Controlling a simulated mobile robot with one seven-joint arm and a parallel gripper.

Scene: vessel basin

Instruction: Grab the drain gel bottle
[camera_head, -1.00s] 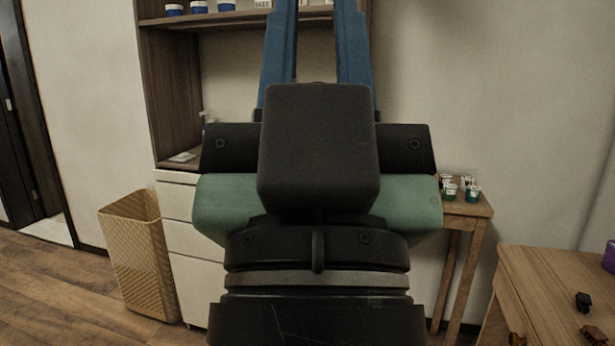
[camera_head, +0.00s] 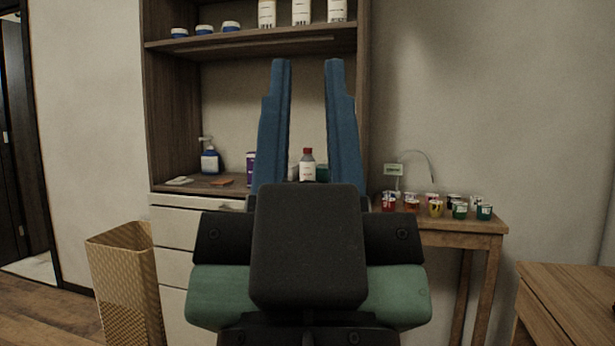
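A small bottle with a red cap and a white label (camera_head: 307,170) stands upright on the cabinet's counter. It shows between my two blue fingers, beyond them, and its lower part is hidden by my gripper's body. It may be the drain gel bottle, but its label is too small to read. My gripper (camera_head: 308,68) points up and away in the picture, with its fingers apart and nothing between them. A blue spray bottle with a white head (camera_head: 209,157) stands at the left of the same counter. A purple container (camera_head: 250,163) is partly hidden behind the left finger.
The wooden shelf above (camera_head: 250,42) holds blue-lidded jars and white containers. Cloths (camera_head: 180,181) lie on the counter. A side table (camera_head: 450,226) at right carries several coloured cups. A wicker basket (camera_head: 122,280) stands at lower left, and another table (camera_head: 570,285) at lower right.

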